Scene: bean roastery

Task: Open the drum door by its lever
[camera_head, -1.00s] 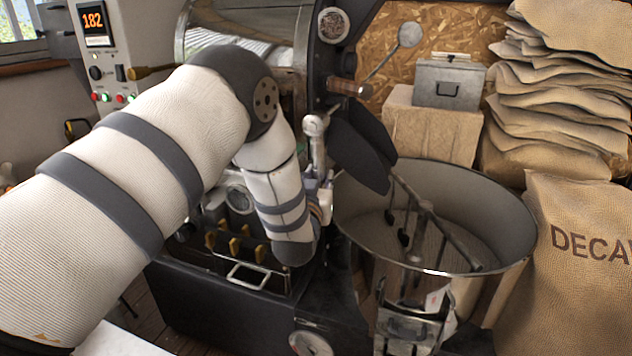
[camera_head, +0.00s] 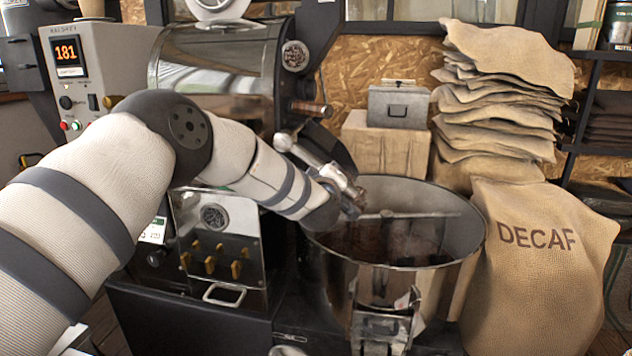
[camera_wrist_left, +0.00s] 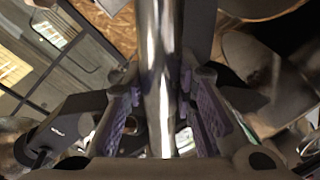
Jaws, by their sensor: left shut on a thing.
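The roaster drum (camera_head: 225,75) is a shiny metal cylinder at upper middle in the head view. The lever (camera_head: 302,152) is a pale metal bar with a rounded end, slanting down to the right at the drum's front. It also shows as a shiny rod (camera_wrist_left: 158,70) in the left wrist view. My left gripper (camera_wrist_left: 160,115) is shut around this rod, with purple pads on both sides. In the head view it is partly hidden by my wrist. The dark drum door (camera_head: 330,145) is largely hidden behind the lever and my arm. My right gripper is out of view.
A round metal cooling bin (camera_head: 470,235) with a stirring arm stands below, with brown bean-like matter inside. A control box (camera_head: 90,75) reads 181. A DECAF sack (camera_head: 540,255), stacked sacks (camera_head: 500,90) and a grey metal box (camera_head: 398,106) stand right.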

